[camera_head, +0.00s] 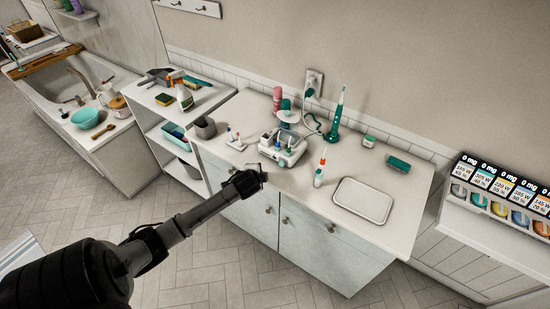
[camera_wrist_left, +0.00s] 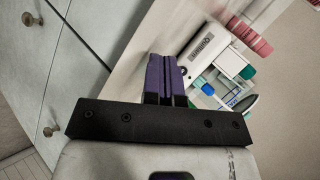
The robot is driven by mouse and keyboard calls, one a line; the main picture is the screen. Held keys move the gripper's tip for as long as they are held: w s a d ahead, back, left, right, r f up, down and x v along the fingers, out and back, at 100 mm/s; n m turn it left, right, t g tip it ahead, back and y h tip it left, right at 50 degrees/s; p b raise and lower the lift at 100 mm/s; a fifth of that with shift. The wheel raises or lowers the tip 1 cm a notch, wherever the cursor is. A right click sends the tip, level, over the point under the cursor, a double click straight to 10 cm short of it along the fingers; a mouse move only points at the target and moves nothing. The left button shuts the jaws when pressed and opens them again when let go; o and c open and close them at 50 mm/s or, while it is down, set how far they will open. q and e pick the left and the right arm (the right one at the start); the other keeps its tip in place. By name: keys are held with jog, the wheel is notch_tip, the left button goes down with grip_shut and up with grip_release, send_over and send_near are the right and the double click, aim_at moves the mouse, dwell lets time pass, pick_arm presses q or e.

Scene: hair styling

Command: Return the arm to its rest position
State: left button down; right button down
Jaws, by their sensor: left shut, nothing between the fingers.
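My left arm reaches in from the lower left of the head view. Its gripper (camera_head: 260,175) is at the front edge of the white counter (camera_head: 325,215), to the left of and in front of a white device with compartments (camera_head: 284,150). In the left wrist view, the purple fingers (camera_wrist_left: 166,75) lie together with nothing between them. The same device (camera_wrist_left: 205,50) shows to the right of the fingers there. My right gripper is in neither view.
On the counter stand a teal electric toothbrush (camera_head: 336,117), a small white bottle with an orange tip (camera_head: 320,170) and a white tray (camera_head: 362,200). A cluttered shelf unit (camera_head: 165,122) and a bathtub (camera_head: 50,92) stand left. A wall display (camera_head: 500,195) is at right.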

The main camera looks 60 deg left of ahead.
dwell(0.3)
pick_arm(q)
jog(key=s+d+f+n+g+h, duration=0.1)
jog(key=s+d+h, duration=0.1)
jog(key=s+d, duration=0.5)
jog(key=s+d+f+n+g+h, duration=0.1)
jog(key=s+d, duration=0.3)
jog(key=d, duration=0.6)
jog(key=s+d+f+n+h, duration=0.1)
jog(key=s+d+h, duration=0.1)
jog(key=s+d, duration=0.5)
jog(key=s+d+r+n+h, duration=0.1)
jog(key=s+d+r, duration=0.1)
jog(key=d, duration=0.2)
jog(key=s+d+r+g+h, duration=0.1)
jog(key=s+d+r, duration=0.1)
jog(key=d, duration=0.3)
jog(key=shift+s+d+n, duration=0.2)
jog(key=shift+s+n, duration=0.2)
jog(key=shift+s, duration=0.35)
